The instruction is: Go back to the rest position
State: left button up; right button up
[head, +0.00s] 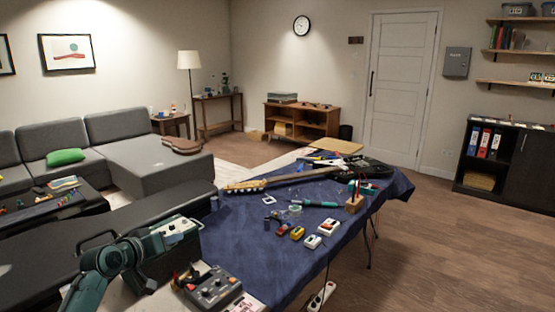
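My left arm comes in at the lower left, teal and grey. Its gripper (178,232) is beside the left edge of the blue-covered table (248,240), close to a grey box with knobs (213,288). The fingers are too small and dark to tell whether they are open or shut, and I see nothing clearly held. My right gripper is not in view.
An electric guitar (372,167) lies at the table's far end, its neck pointing left. Small coloured pedals (297,233), a teal-handled tool (320,203) and a wooden block (354,203) lie nearer. Wooden floor (450,250) is clear on the right.

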pick_arm(q)
jog(key=w+a+r+m+t+y, duration=0.2)
jog(key=a+r+m+t+y, duration=0.3)
jog(key=a, duration=0.3)
jog(key=s+d+f+m+g+h, duration=0.1)
jog(key=s+d+f+g, duration=0.1)
jog(key=s+d+f, duration=0.55)
jog(key=s+d+f+g+h, duration=0.15)
jog(key=s+d+f, duration=0.25)
jog(key=s+f, duration=0.55)
jog(key=s+d+f+g, duration=0.1)
jog(key=s+d+f, duration=0.1)
jog(key=s, duration=0.5)
jog(key=s+d+f+g+h, duration=0.1)
jog(key=s+d+f, duration=0.2)
jog(key=s+d, duration=0.2)
jog(key=s+d+f+g, duration=0.1)
jog(key=s+d+f, duration=0.2)
jog(key=s, duration=0.7)
jog(key=shift+s+d+f+n+g+h, duration=0.15)
jog(key=shift+s+n+g+h, duration=0.1)
jog(key=shift+n+g+h, duration=0.15)
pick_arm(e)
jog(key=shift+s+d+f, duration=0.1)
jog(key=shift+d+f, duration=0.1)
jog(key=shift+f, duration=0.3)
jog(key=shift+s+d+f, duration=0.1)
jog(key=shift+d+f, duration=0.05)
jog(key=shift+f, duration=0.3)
